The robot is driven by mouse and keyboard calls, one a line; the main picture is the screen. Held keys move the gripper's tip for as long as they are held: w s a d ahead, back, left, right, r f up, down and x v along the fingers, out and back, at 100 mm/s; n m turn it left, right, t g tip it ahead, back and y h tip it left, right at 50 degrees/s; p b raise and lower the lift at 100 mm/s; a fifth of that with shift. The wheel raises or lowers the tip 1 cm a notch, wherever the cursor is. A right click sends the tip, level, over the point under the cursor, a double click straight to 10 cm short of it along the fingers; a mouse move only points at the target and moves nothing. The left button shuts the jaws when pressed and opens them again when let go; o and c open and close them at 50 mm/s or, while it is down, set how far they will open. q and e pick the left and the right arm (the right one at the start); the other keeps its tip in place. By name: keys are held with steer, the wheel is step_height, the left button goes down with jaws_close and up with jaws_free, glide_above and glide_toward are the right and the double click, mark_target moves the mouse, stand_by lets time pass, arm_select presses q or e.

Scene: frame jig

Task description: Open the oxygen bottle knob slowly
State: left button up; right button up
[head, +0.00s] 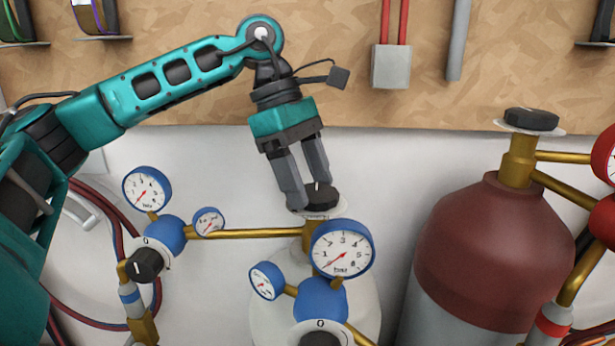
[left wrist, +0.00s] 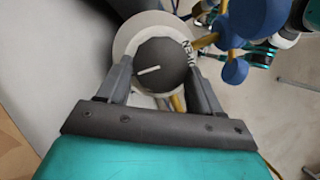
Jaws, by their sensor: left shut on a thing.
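The oxygen bottle is the white cylinder (head: 262,312) with blue regulators in the lower middle of the head view. Its black knob (head: 321,196) sits on top over a pale marked disc. My left gripper (head: 307,200) reaches down from above and is shut on this knob. In the left wrist view the round knob (left wrist: 163,66) lies between the two fingers (left wrist: 161,88), with a white line on its top. Part of the disc's lettering shows beside it. My right gripper is not in view.
A dark red bottle (head: 487,255) with its own black knob (head: 531,119) stands to the right. Gauges (head: 342,248) and a brass pipe (head: 255,233) crowd the space below my left gripper. A wooden board (head: 190,85) with a grey box (head: 391,67) is behind.

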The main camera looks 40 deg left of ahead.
arm_select(q)
steer(key=c, duration=0.3)
steer(key=shift+s+d+f+n+t+b, duration=0.1)
steer(key=shift+n+t+b, duration=0.15)
steer(key=shift+n+b, duration=0.25)
steer(key=shift+s+f+n+t+b, duration=0.1)
steer(key=shift+n+t+b, duration=0.2)
steer(key=shift+n, duration=0.4)
steer(key=shift+s+r+n+t+y+b, duration=0.1)
steer(key=shift+n+t+y+b, duration=0.15)
steer(key=shift+n, duration=0.6)
steer(key=shift+s+r+n+t+y+b, duration=0.15)
steer(key=shift+n+t+b, duration=0.15)
steer(key=shift+n, duration=0.55)
steer(key=shift+w+d, duration=0.1)
steer(key=o, duration=1.1)
steer(key=shift+c, duration=0.2)
